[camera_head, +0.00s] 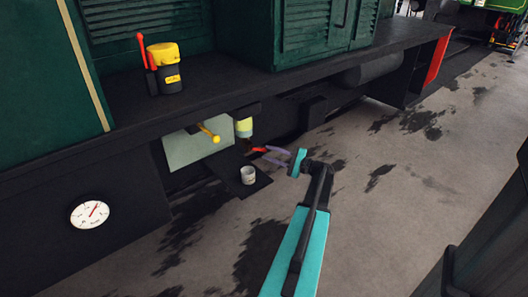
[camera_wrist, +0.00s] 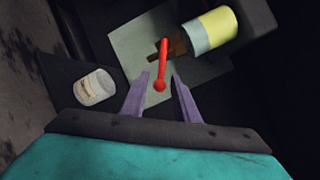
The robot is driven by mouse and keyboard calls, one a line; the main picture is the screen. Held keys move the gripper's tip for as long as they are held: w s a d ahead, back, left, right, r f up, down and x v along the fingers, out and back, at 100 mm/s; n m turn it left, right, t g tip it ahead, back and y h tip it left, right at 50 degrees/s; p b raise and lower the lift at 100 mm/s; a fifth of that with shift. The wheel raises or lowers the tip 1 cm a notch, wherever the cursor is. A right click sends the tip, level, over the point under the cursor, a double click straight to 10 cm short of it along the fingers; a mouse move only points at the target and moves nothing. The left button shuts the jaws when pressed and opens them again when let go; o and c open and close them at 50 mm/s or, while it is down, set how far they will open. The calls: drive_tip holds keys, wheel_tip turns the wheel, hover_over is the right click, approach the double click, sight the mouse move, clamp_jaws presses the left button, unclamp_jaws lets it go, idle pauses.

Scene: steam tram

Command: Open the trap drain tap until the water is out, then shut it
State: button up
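The trap bowl (camera_head: 243,127) hangs under the running board, with a yellow layer above a paler grey-green layer; it also shows in the wrist view (camera_wrist: 211,31). Below it is a brass-brown tap body (camera_wrist: 172,50) with a red lever (camera_wrist: 163,60), which also shows in the head view (camera_head: 258,149). My gripper (camera_wrist: 161,77) is open, its two purple fingers on either side of the lever's round red end, with gaps visible. In the head view my gripper (camera_head: 268,154) reaches the lever from the right. No water stream is visible.
A pale cup (camera_head: 248,175) stands on a dark shelf (camera_head: 264,182) below the bowl. A yellow-handled lever (camera_head: 208,134) sits left, before a pale green plate (camera_head: 185,150). A yellow and black can (camera_head: 164,68) stands on the running board (camera_head: 210,88). Open floor lies to the right.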

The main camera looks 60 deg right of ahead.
drive_tip(key=s+d, duration=0.1)
drive_tip(key=s, duration=0.7)
drive_tip(key=shift+s+f+p, duration=0.3)
drive_tip(key=shift+p, duration=0.15)
drive_tip(key=shift+w, duration=0.1)
